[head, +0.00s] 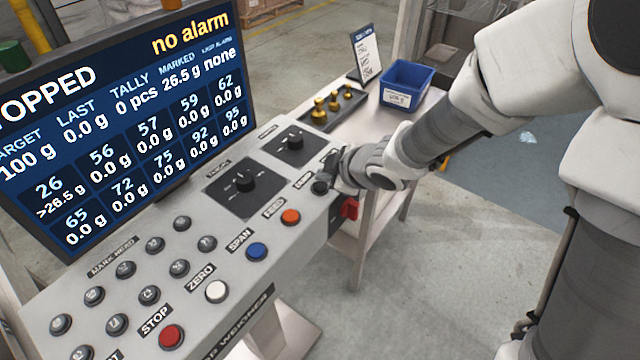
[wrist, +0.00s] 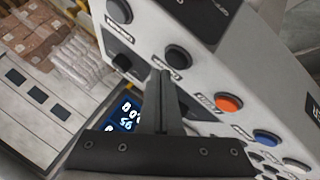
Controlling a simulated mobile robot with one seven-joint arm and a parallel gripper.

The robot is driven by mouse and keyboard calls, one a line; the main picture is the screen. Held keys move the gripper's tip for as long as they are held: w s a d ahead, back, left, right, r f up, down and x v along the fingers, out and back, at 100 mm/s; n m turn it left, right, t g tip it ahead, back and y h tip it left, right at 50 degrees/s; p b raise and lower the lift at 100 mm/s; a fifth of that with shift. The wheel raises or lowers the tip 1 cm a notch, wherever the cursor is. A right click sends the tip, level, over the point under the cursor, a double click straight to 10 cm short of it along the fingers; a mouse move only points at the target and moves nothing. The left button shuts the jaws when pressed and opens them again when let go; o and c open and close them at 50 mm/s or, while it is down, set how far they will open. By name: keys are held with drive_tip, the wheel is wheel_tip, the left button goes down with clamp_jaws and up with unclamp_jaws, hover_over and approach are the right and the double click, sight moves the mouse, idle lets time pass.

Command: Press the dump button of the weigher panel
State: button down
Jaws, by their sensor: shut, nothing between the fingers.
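The grey weigher panel (head: 215,265) carries a row of coloured buttons. The black dump button (head: 320,187) sits past the orange feed button (head: 291,216), at the panel's right end. My gripper (head: 329,172) is shut and empty, right at the dump button and partly covering it. In the wrist view, the dump button (wrist: 178,57) shows just beyond my closed fingertips (wrist: 161,76), over its label. I cannot tell whether they touch. The screen (head: 130,110) reads stopped, no alarm.
Blue span (head: 257,251), white zero (head: 217,291) and red stop (head: 171,336) buttons follow along the row. Black dials (head: 243,182) are close by. A side table holds brass weights (head: 333,101) and a blue bin (head: 405,84).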

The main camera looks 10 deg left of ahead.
sight(325, 188)
drive_tip(key=shift+f, duration=0.2)
idle(0.4)
drive_tip(key=shift+f+b, duration=0.25)
drive_tip(key=shift+b, duration=0.15)
drive_tip(key=shift+f+b, duration=0.4)
drive_tip(key=shift+f, duration=0.05)
idle(0.5)
drive_tip(key=shift+r, duration=0.1)
drive_tip(key=shift+r+p, duration=0.8)
drive_tip(key=shift+p, duration=0.1)
wheel_tip(325, 188, up, 5)
drive_tip(key=p, duration=0.5)
idle(0.6)
